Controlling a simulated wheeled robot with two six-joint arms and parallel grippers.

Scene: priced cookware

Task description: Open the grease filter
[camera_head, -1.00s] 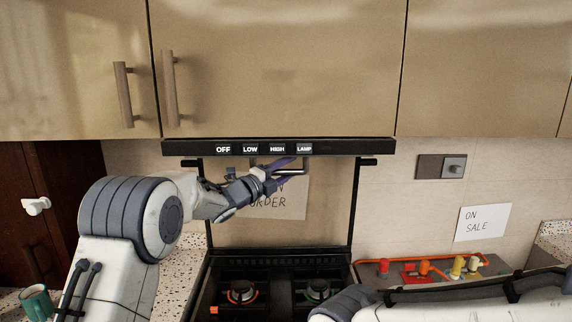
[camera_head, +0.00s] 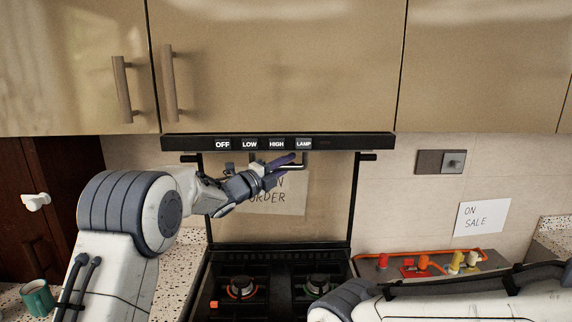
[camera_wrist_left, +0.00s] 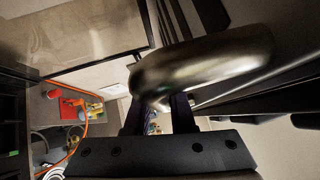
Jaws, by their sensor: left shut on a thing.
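The range hood (camera_head: 345,143) has a dark front strip with OFF, LOW, HIGH and LAMP buttons. A metal bar handle (camera_head: 306,160) hangs under it, partly hidden by my left gripper (camera_head: 285,163). That gripper is shut on the handle. In the left wrist view, the thick, shiny handle (camera_wrist_left: 205,65) crosses close in front of the dark fingers (camera_wrist_left: 160,112). The filter face above the handle is hard to make out. My right gripper is out of view; only part of my right arm shows at the lower right.
A gas stove (camera_head: 280,285) stands below the hood. Wall cabinets (camera_head: 275,70) with bar handles are above. A paper sign (camera_head: 285,200) hangs behind my left gripper. A green mug (camera_head: 38,300) is at the lower left; a tray of colored pieces (camera_head: 420,265) is right of the stove.

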